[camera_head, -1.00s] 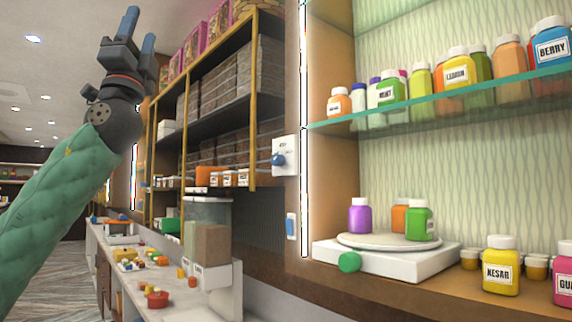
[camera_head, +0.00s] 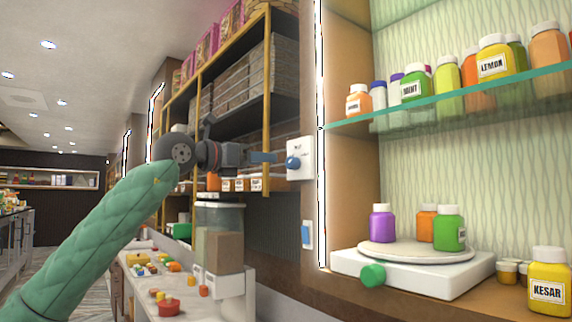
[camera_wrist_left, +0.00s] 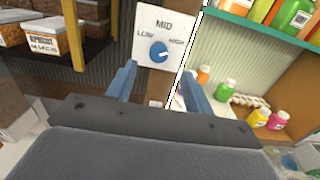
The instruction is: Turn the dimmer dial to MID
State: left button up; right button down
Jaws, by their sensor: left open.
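The dimmer dial (camera_head: 293,163) is a round blue knob on a white wall plate (camera_head: 302,150). In the left wrist view, the dial (camera_wrist_left: 158,52) sits below the word MID on the plate (camera_wrist_left: 152,14), with LOW to its left and HIGH to its right. A pale mark shows on the knob, but I cannot tell for certain where it points. My left gripper (camera_head: 265,157) is open and empty, a little left of the dial in the head view. In the left wrist view its blue fingers (camera_wrist_left: 158,75) stand apart on either side below the dial, not visibly touching it.
A blue-and-white switch (camera_head: 307,235) is below the plate. Glass shelves (camera_head: 450,98) with several jars are right. A white turntable base (camera_head: 410,275) with a green knob holds three jars. Boxed shelving (camera_head: 225,105) stands behind my gripper.

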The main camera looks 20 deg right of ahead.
aim_at(288, 164)
pick_arm(q)
jog(key=p+x, duration=0.1)
jog(key=x, duration=0.2)
jog(key=p+x, duration=0.1)
jog(key=x, duration=0.2)
jog(key=shift+w+d+f, duration=0.15)
jog(key=shift+d+f, duration=0.05)
jog(key=shift+d, duration=0.05)
jog(key=shift+w+d+f+p, duration=0.1)
jog(key=shift+w+d+p, duration=0.2)
jog(key=shift+d, duration=0.35)
pick_arm(e)
jog(key=shift+s+d+r+g+h, duration=0.2)
jog(key=shift+s+d+r+g, duration=0.1)
jog(key=shift+d+r, duration=0.4)
jog(key=shift+s+d+r+g+h, duration=0.25)
jog(key=shift+d+r, duration=0.2)
jog(key=shift+d, duration=0.3)
pick_arm(q)
jog(key=shift+s, duration=0.1)
jog(key=shift+c, duration=0.2)
jog(key=c, duration=0.9)
